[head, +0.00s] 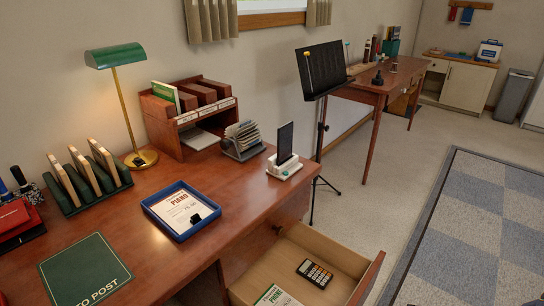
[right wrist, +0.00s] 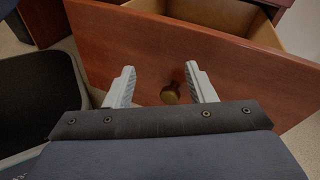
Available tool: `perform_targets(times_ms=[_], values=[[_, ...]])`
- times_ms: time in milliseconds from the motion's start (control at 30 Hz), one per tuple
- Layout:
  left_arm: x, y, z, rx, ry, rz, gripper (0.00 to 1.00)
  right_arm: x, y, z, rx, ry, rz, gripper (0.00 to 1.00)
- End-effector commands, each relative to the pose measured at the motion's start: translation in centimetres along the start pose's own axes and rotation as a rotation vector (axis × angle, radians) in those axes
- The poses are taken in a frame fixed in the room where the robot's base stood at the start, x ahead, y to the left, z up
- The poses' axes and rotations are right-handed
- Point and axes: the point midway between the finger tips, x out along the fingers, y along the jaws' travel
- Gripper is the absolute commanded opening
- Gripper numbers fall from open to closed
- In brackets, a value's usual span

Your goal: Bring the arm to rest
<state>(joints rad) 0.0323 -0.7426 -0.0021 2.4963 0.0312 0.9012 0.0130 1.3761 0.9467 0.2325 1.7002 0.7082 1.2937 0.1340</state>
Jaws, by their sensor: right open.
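My right gripper (right wrist: 160,70) is open in the right wrist view. Its two pale fingers point at the wooden front of a drawer (right wrist: 235,55), one on each side of a round brass knob (right wrist: 170,94). The fingers look apart from the knob; whether they touch the drawer front is not clear. In the head view the drawer (head: 368,280) is pulled out from the desk. Neither arm can be made out in the head view, and my left gripper is not in view.
The open drawer holds a calculator (head: 315,273) and a green and white booklet (head: 278,297). The desk (head: 135,205) carries a blue tray (head: 180,233), a lamp (head: 122,55) and a phone on a stand (head: 285,168). A music stand (head: 323,70) stands behind. Floor to the right is open.

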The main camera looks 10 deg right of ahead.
Motion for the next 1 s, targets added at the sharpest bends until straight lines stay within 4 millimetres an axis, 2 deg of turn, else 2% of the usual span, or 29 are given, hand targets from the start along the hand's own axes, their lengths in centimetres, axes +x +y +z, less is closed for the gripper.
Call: perform_targets(times_ms=[33, 233, 400, 500, 600, 700, 1000], values=[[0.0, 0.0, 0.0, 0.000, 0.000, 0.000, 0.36, 1.0, -0.7, 2.9, -0.092, 0.053, 0.110, 0.50], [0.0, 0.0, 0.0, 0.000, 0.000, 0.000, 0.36, 3.9, -0.3, 12.0, -0.439, 0.238, 0.445, 0.50], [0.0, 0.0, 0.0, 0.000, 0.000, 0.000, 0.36, 5.3, 1.8, 18.9, -0.776, 0.381, 0.647, 0.50], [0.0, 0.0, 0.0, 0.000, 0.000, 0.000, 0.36, 5.6, 3.5, 22.3, -0.986, 0.456, 0.726, 0.50], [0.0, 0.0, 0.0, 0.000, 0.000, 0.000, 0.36, 5.7, 5.4, 24.9, -1.193, 0.519, 0.775, 0.50], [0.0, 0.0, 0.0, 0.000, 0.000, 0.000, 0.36, 5.6, 6.9, 26.6, -1.360, 0.562, 0.793, 0.50], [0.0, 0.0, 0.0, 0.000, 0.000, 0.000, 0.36, 5.2, 10.0, 28.9, -1.719, 0.629, 0.769, 0.50]])
